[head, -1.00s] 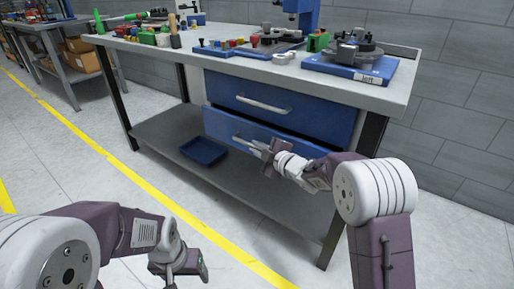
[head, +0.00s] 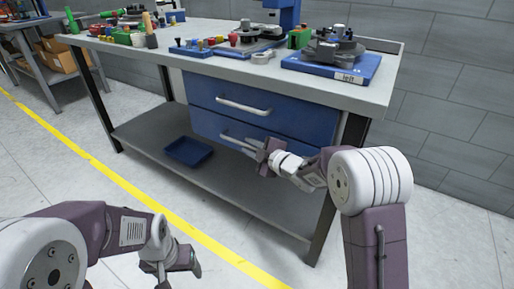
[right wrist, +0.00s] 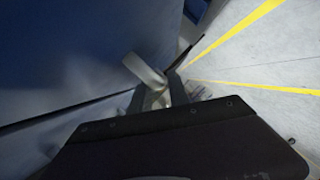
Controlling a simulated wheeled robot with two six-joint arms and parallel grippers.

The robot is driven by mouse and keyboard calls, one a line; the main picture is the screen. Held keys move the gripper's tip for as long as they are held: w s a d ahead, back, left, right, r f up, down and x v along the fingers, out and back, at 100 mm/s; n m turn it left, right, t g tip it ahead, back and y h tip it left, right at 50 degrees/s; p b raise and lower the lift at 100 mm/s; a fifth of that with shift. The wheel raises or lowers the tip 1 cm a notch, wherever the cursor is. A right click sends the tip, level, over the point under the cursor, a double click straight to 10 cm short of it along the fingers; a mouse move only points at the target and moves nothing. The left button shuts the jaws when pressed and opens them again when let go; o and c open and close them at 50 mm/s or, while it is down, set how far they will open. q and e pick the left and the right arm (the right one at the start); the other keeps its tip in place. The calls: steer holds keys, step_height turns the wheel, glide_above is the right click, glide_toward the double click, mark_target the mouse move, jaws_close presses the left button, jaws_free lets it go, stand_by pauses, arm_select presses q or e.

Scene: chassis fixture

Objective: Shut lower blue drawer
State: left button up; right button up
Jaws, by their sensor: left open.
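The lower blue drawer (head: 207,125) sits under the upper blue drawer (head: 292,117) beneath the workbench top. Its front looks flush or nearly flush with the upper one; my right arm covers its right part. My right gripper (head: 259,153) is at the right end of the lower drawer's pale handle (head: 234,141). In the right wrist view the handle (right wrist: 143,70) runs in between the fingertips (right wrist: 157,92); I cannot tell if they clamp it. My left gripper (head: 180,262) is open and empty, low over the floor in front of the bench.
The workbench (head: 215,62) carries tools, coloured parts and a blue-based fixture (head: 330,66). A blue tray (head: 188,151) lies on the lower shelf (head: 150,135). A bench leg (head: 328,225) stands near my right arm. The floor in front is clear.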

steer(key=p+v, duration=0.2)
steer(key=v, duration=0.4)
steer(key=shift+s+r, duration=0.2)
steer(key=shift+s, duration=0.05)
steer(key=shift+d, duration=0.1)
